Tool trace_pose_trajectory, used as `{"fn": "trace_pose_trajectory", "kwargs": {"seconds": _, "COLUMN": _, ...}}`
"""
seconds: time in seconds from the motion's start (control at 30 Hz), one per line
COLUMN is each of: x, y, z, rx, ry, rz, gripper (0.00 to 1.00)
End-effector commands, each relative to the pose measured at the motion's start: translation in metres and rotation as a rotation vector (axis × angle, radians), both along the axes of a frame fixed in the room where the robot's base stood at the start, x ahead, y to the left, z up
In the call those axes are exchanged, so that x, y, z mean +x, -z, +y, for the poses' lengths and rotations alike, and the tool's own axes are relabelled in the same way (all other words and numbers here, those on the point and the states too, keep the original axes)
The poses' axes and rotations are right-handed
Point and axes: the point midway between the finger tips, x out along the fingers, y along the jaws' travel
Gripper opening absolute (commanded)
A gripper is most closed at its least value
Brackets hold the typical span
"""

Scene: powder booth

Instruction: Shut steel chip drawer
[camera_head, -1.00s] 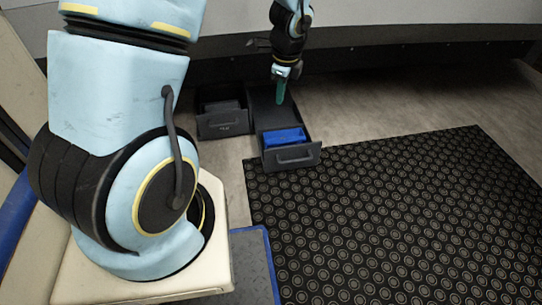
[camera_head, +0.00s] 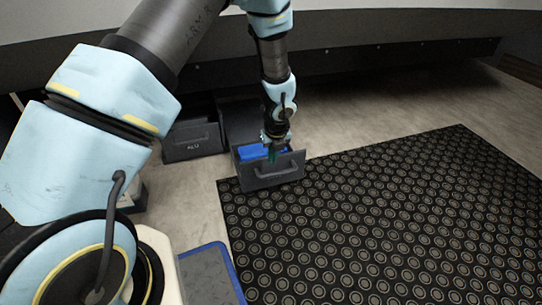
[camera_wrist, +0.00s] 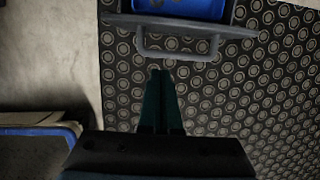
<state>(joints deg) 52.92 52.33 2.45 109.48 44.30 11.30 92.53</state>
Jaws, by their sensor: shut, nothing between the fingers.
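A dark grey drawer (camera_head: 270,173) with a bar handle stands pulled out at floor level, its front beside the mat. Something blue (camera_head: 250,152) lies inside it. In the wrist view the drawer's front edge and handle (camera_wrist: 178,53) show at the top, with the blue contents (camera_wrist: 185,7) beyond. My gripper (camera_head: 271,158) points down at the drawer front in the head view. In the wrist view its green fingers (camera_wrist: 160,73) are together and empty, over the mat on the handle's outer side. I cannot tell whether they touch the drawer.
A second dark drawer (camera_head: 192,146) with a small label stands to the left. A black studded mat (camera_head: 380,210) covers the floor in front and right. A blue-edged grey platform (camera_head: 210,275) is at the lower left. Bare floor (camera_head: 400,100) lies behind the mat.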

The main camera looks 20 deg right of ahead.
Motion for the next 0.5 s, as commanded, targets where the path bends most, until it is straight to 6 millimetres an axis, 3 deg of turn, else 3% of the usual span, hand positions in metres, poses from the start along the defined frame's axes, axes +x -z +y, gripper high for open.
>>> {"fn": "trace_pose_trajectory", "kwargs": {"seconds": 0.03, "x": 0.002, "y": 0.018, "z": 0.000, "rx": 0.002, "ry": -0.001, "rz": 0.001, "gripper": 0.00}}
{"fn": "trace_pose_trajectory", "kwargs": {"seconds": 0.27, "x": 0.014, "y": 0.062, "z": -0.001, "rx": 0.000, "ry": -0.002, "rz": 0.000, "gripper": 0.00}}
{"fn": "trace_pose_trajectory", "kwargs": {"seconds": 0.5, "x": 0.046, "y": 0.055, "z": -0.005, "rx": -0.003, "ry": -0.007, "rz": -0.001, "gripper": 0.00}}
